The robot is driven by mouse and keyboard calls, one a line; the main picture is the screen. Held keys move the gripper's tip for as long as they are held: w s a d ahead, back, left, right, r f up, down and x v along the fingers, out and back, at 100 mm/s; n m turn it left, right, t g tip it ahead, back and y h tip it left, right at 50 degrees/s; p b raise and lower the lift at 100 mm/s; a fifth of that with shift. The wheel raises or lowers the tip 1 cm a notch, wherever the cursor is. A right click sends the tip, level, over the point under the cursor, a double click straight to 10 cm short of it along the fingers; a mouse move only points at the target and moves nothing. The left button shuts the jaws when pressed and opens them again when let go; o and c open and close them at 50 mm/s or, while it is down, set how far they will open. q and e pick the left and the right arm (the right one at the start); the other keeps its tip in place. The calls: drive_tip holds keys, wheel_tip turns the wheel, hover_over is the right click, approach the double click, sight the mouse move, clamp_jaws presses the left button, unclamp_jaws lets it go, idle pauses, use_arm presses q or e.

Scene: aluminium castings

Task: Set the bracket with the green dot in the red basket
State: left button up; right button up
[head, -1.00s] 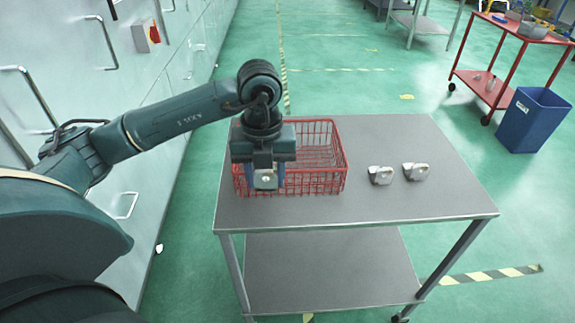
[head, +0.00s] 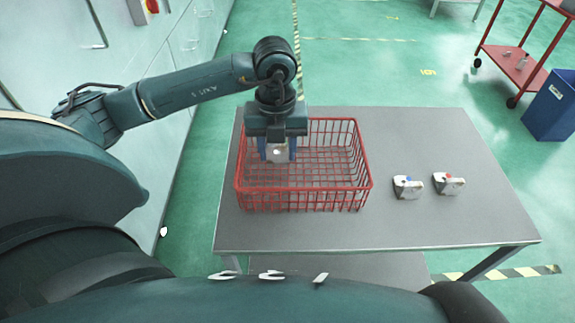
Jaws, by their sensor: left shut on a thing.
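The red wire basket (head: 305,208) stands on the left part of the grey table. My left gripper (head: 277,153) points down over the basket's back left part. It is shut on a small pale metal bracket (head: 278,155). No dot shows on this bracket; the gripper hides its upper part. Whether the bracket is above the rim or down inside, I cannot tell. Two similar brackets stand on the table right of the basket: one with a blue dot (head: 407,188) and one with a red dot (head: 448,184). The rest of the basket looks empty. My right gripper is out of view.
The grey table (head: 440,225) is bare around the two brackets and along its front. A blue bin (head: 553,108) and a red trolley (head: 515,66) stand on the green floor at the right. Pale cabinets with handles line the left.

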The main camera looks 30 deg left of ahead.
sight(278, 158)
use_arm(q)
wheel_tip(278, 158, down, 3)
drive_tip(key=shift+s+f, duration=0.1)
drive_tip(key=shift+f, duration=0.1)
wheel_tip(278, 158, down, 4)
drive_tip(key=shift+r+p, duration=0.15)
drive_tip(key=shift+p, duration=0.15)
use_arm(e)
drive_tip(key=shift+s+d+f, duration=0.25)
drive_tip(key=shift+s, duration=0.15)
use_arm(q)
drive_tip(key=shift+f, duration=0.2)
drive_tip(key=o, duration=0.7)
drive_tip(key=shift+c, duration=0.2)
drive_tip(key=o, duration=0.3)
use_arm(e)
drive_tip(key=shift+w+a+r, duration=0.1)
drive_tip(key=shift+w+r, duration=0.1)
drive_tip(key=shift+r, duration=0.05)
use_arm(q)
drive_tip(key=shift+r, duration=0.1)
